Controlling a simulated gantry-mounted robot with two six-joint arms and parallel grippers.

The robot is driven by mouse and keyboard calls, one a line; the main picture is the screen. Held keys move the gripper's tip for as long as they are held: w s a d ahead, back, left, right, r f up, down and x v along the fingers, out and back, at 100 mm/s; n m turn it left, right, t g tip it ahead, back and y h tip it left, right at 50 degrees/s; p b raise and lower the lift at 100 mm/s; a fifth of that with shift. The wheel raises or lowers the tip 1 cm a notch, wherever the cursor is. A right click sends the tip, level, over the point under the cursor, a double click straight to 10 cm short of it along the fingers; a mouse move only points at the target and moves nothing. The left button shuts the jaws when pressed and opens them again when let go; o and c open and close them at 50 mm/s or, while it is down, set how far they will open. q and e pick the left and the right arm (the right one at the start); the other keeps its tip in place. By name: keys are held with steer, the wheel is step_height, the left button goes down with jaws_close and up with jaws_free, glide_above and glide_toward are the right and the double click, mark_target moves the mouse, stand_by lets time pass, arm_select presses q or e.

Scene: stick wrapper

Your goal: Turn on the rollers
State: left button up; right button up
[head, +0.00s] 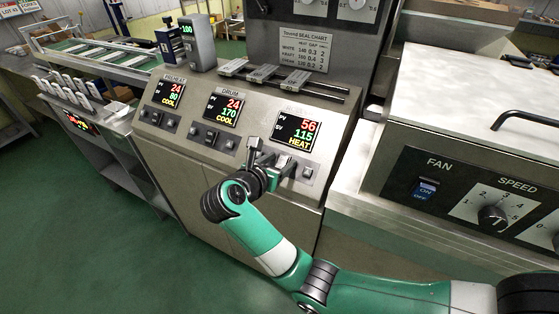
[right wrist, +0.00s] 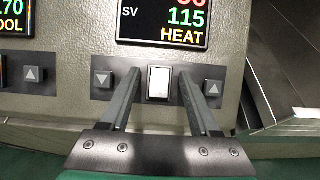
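A sloped control panel (head: 185,140) carries three displays. The left one (head: 169,93) reads 24, 80, COOL; the drum display (head: 222,109) reads 24, 170, COOL; the right display (head: 298,132) reads 56, 115, HEAT, with its heading hard to read. My right gripper (head: 268,160) is at the buttons below the right display. In the right wrist view its fingers (right wrist: 160,84) are open, one on each side of a pale rectangular switch (right wrist: 159,83), with nothing held. Contact with the panel cannot be told. My left gripper is not in view.
Down-arrow (right wrist: 103,79) and up-arrow (right wrist: 212,88) buttons flank the pale switch. A fan switch (head: 425,189) and a speed knob (head: 493,217) are on the machine at right. A grey device (head: 198,42) stands on the panel top. Green floor lies in front.

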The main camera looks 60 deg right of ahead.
steer(key=p+v, duration=0.3)
steer(key=v, duration=0.8)
steer(key=shift+a, duration=0.35)
steer(key=shift+r, duration=0.1)
